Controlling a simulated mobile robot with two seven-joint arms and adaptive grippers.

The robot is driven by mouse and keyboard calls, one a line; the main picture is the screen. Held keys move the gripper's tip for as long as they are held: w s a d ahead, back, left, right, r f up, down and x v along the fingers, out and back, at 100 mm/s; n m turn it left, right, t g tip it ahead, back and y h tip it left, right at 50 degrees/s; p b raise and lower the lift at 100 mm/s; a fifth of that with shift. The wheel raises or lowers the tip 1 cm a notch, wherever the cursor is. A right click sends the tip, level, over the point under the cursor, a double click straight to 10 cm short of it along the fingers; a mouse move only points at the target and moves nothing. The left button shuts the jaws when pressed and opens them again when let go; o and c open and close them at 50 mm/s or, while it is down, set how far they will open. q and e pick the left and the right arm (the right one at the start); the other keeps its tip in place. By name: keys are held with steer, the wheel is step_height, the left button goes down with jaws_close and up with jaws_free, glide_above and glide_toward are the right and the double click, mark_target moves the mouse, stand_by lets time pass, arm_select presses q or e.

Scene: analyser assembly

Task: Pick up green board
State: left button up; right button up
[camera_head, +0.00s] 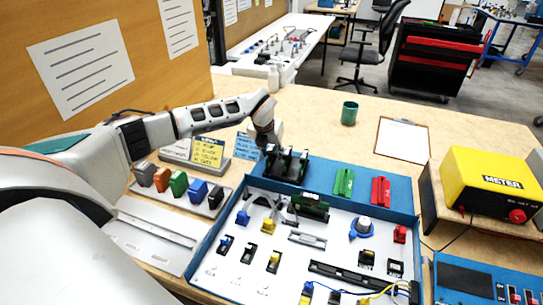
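A green board (343,183) stands on the blue strip at the back of the blue-walled tray, just left of a red board (380,191). My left gripper (287,170) reaches in from the left and is low over the left end of the blue strip, to the left of the green board and apart from it. Its black fingers look spread, with nothing clearly seen between them. A dark green part (311,206) sits in the tray in front of the gripper. My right gripper is not in view.
The tray (203,248) holds several small parts and wires. A row of coloured blocks (178,183), one green, stands at left near label cards (209,152). A yellow meter (490,182) stands at right. A green cup (349,113) and clipboard (402,140) are behind the tray.

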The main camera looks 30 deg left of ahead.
arm_select(q)
steer(key=c, duration=0.8)
jaws_close()
steer(key=shift+r, duration=0.15)
step_height(320, 180, up, 20)
steer(key=shift+p, duration=0.3)
